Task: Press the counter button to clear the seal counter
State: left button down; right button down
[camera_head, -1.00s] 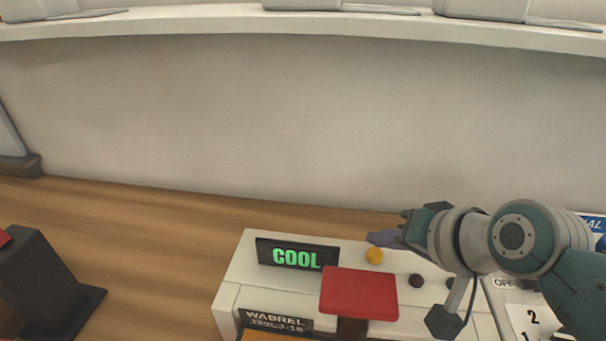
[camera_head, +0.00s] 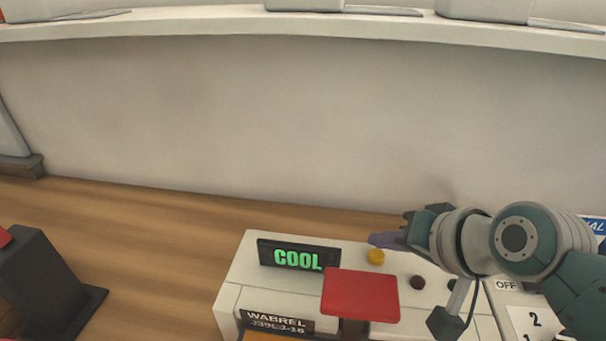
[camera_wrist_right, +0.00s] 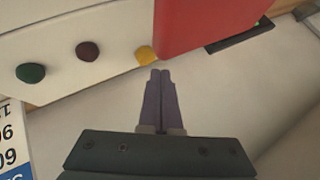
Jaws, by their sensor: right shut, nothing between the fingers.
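A white sealing machine (camera_head: 233,283) stands on the wooden counter, with a dark display (camera_head: 298,256) reading COOL in green. To the right of the display is a yellow button (camera_head: 376,257), then a dark brown button (camera_head: 417,282) and a green button (camera_head: 452,285). In the right wrist view the yellow button (camera_wrist_right: 147,55), brown button (camera_wrist_right: 87,51) and green button (camera_wrist_right: 30,73) show in a row. My right gripper (camera_head: 378,240) is shut and empty. Its tips (camera_wrist_right: 160,72) appear just beside the yellow button; I cannot tell whether they touch. My left gripper is not in view.
A red pad (camera_head: 361,295) rises at the machine's front, close to the yellow button. A calendar-like card (camera_head: 535,320) and an OFF label (camera_head: 506,285) are at right. A dark stand (camera_head: 45,275) is at left. The wooden counter (camera_head: 150,240) between is clear.

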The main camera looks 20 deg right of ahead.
dwell(0.5)
jog(key=shift+f, duration=0.1)
jog(key=shift+f, duration=0.35)
jog(key=shift+f, duration=0.1)
dwell(0.4)
